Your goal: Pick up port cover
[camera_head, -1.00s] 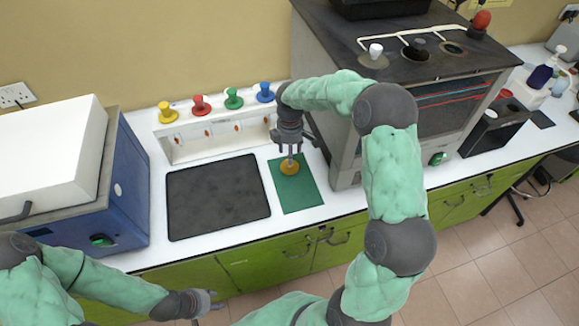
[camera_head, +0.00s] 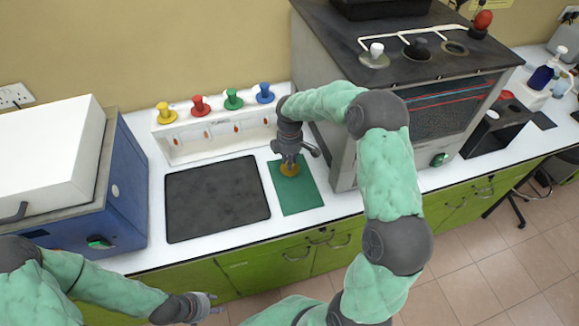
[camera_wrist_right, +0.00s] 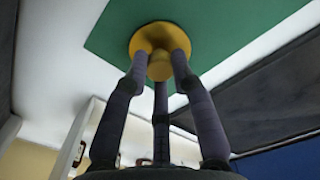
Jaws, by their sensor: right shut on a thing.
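A yellow port cover with a round flange and a knob stands on the green mat (camera_head: 297,197). The port cover (camera_head: 289,170) is partly hidden by my right gripper (camera_head: 289,162), which points down over it. In the right wrist view the fingers of my right gripper (camera_wrist_right: 160,70) are closed around the knob of the yellow port cover (camera_wrist_right: 160,34), whose flange lies against the green mat. My left gripper (camera_head: 208,304) is at the lower left, in front of the cabinets; its fingers are too small to tell if it is open.
A white rack (camera_head: 215,135) with yellow, red, green and blue knobbed covers on top stands behind. A black mat (camera_head: 217,197) lies to the left. A large grey apparatus (camera_head: 425,100) stands close on the right, a blue-and-white machine (camera_head: 130,185) on the left.

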